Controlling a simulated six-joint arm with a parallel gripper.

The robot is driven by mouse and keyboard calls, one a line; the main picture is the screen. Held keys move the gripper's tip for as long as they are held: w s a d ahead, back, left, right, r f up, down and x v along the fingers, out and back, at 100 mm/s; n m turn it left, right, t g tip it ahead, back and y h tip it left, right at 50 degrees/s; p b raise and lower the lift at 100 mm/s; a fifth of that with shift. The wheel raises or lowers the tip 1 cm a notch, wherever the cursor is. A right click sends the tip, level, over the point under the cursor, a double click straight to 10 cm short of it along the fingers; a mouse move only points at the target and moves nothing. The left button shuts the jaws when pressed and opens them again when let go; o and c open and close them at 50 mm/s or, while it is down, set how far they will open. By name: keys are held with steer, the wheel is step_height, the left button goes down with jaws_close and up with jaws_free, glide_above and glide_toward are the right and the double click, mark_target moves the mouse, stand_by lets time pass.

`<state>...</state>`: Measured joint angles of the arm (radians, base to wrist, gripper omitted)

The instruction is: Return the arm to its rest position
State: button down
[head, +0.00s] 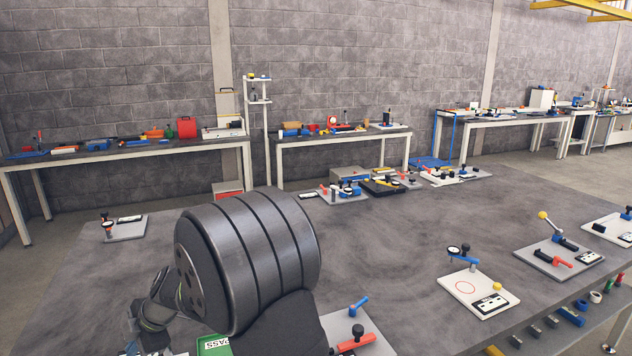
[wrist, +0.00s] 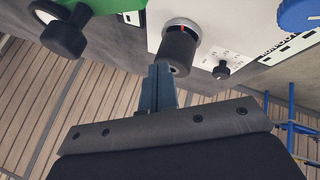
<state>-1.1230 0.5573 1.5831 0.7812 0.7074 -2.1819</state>
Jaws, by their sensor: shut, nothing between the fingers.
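My gripper (wrist: 158,90) shows in the wrist view with its two fingers together and nothing between them. Just beyond the fingertips is a dark cylindrical knob (wrist: 178,50) with a silver collar, on a white panel (wrist: 235,30). The fingers look close to the knob, but I cannot tell whether they touch it. In the head view my thick dark arm fills the lower middle, and the fingers cannot be made out there.
A green PASS sign (head: 214,345) is partly behind my arm. The table's middle is largely clear. Benches stand along the wall.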

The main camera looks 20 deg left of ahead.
steer(key=shift+d+n+g, duration=0.25)
steer(key=shift+n+g, duration=0.05)
steer(key=shift+n, duration=0.2)
steer(key=shift+w+a+m+t+y, duration=0.1)
steer(key=shift+w+a+m+t, duration=0.1)
steer(key=shift+a+m+t, duration=0.7)
steer(key=shift+w+a+m+t+y, duration=0.15)
steer(key=shift+a+m+t, duration=0.25)
steer(key=shift+m, duration=0.9)
steer(key=shift+w+a+m+t+y, duration=0.1)
steer(key=shift+w+a+m+t, duration=0.1)
steer(key=shift+a+m+t, duration=0.55)
steer(key=shift+d+m, duration=0.2)
steer(key=shift+m, duration=0.25)
steer(key=shift+d+n, duration=0.15)
steer(key=shift+n, duration=0.15)
